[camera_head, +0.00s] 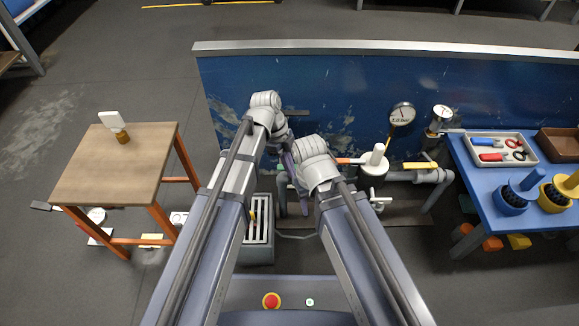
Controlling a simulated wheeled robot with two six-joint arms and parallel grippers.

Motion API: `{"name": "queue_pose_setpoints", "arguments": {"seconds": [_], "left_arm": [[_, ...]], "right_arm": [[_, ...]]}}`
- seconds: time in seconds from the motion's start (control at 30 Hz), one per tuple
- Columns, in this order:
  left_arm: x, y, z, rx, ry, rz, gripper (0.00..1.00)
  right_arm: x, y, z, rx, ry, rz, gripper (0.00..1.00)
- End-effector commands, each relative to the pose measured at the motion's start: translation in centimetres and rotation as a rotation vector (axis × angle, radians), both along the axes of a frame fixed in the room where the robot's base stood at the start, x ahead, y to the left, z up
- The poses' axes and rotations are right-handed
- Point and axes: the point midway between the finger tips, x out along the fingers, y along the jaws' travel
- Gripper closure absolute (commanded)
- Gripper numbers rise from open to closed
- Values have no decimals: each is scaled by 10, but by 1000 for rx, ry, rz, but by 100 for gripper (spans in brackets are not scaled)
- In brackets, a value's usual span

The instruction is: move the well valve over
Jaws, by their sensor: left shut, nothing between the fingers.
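Pipework with several valves runs along the blue wall; I cannot tell which one is the well valve. A red lever (348,161) shows just right of my right wrist. A yellow lever (420,165) sits further right on the grey pipe. A white valve handle (378,201) is low on the pipework, below a white-topped grey cylinder (374,168). My left gripper (291,168) is shut and empty, reaching down near the pipework's left end, partly covered by my right wrist. My right gripper is hidden behind its own wrist.
A wooden table (113,170) with a small white-and-brown item (115,127) stands at left. A blue table (527,193) with a tool tray (500,149) stands at right. Two gauges (402,114) rise near the wall. A slotted grey box (258,235) is on the floor beside my left arm.

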Motion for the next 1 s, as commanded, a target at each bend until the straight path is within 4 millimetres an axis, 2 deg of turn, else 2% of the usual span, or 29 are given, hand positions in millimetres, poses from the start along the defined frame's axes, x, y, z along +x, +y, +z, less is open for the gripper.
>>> {"name": "queue_pose_setpoints", "arguments": {"seconds": [0.03, 0.1, 0.3, 0.4, 0.83, 1.0], "left_arm": [[4, 0, 16, 0, 0, 1, 100], [8, 1, 27, 0, 0, 1, 100], [17, 1, 55, 2, 1, 2, 100], [21, 1, 63, 2, 1, 2, 100], [22, 2, 65, 2, 1, 3, 100], [5, 4, 71, 58, 26, 125, 100]], "right_arm": [[0, 0, 16, 0, 1, 0, 50], [0, 0, 27, 0, 1, 0, 50], [-1, 0, 55, -1, 3, 1, 50], [-1, 0, 63, -1, 3, 5, 50], [-1, 0, 65, -1, 4, 7, 50], [-1, 0, 74, -1, 4, 7, 50]]}}
